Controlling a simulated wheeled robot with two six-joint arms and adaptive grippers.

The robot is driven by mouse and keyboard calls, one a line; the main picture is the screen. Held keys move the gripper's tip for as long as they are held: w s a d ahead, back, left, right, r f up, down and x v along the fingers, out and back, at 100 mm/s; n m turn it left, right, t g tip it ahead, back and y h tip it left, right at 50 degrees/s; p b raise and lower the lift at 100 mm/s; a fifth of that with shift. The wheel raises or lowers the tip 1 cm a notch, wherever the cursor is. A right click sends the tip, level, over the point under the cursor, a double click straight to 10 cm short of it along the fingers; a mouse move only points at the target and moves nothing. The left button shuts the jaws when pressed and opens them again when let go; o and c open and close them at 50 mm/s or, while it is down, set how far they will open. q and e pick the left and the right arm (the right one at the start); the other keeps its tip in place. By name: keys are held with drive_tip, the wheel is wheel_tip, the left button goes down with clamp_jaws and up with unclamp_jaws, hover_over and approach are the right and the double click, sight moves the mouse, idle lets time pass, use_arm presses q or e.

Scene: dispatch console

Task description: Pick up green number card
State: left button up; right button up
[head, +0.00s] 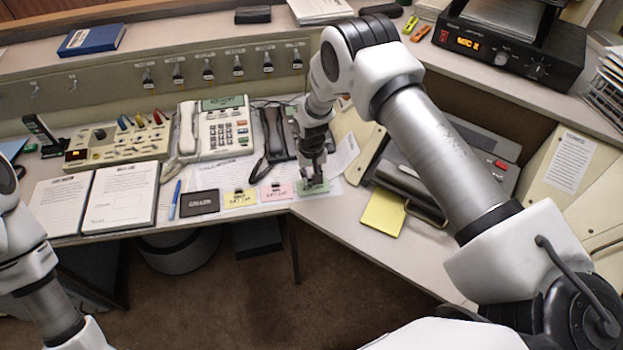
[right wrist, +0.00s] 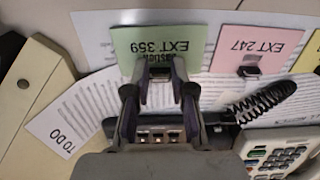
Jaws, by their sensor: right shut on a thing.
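The green number card (head: 316,189) lies at the right end of a row of cards near the desk's front edge. In the right wrist view the green card (right wrist: 183,38) reads "EXT 359", upside down. My right gripper (head: 312,172) reaches down from above onto it. In the right wrist view the right gripper (right wrist: 160,88) is shut on the card's dark tab at its near edge. The fingers hide part of the tab and lettering. I cannot tell whether the card is clear of the desk. My left arm shows at the left edge, but its gripper is out of view.
A pink card (head: 277,191) lies close beside the green one, then a yellow card (head: 240,198) and a black card (head: 200,203). A telephone (head: 214,127) and a black handset (head: 272,137) stand behind. A yellow pad (head: 383,213) lies to the right.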

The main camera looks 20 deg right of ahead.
drive_tip(key=shift+r, duration=0.35)
wheel_tip(320, 180, up, 2)
drive_tip(key=shift+r+b, duration=0.2)
drive_tip(key=shift+b, duration=0.55)
drive_tip(key=s+a+b, duration=0.2)
drive_tip(key=s+a, duration=0.1)
drive_tip(key=s, duration=0.4)
drive_tip(key=s+a+r+b, duration=0.1)
drive_tip(key=s+a+b, duration=0.1)
drive_tip(key=s, duration=0.5)
drive_tip(key=shift+s+a+r, duration=0.2)
drive_tip(key=shift+s+a, duration=0.2)
drive_tip(key=shift+a, duration=0.15)
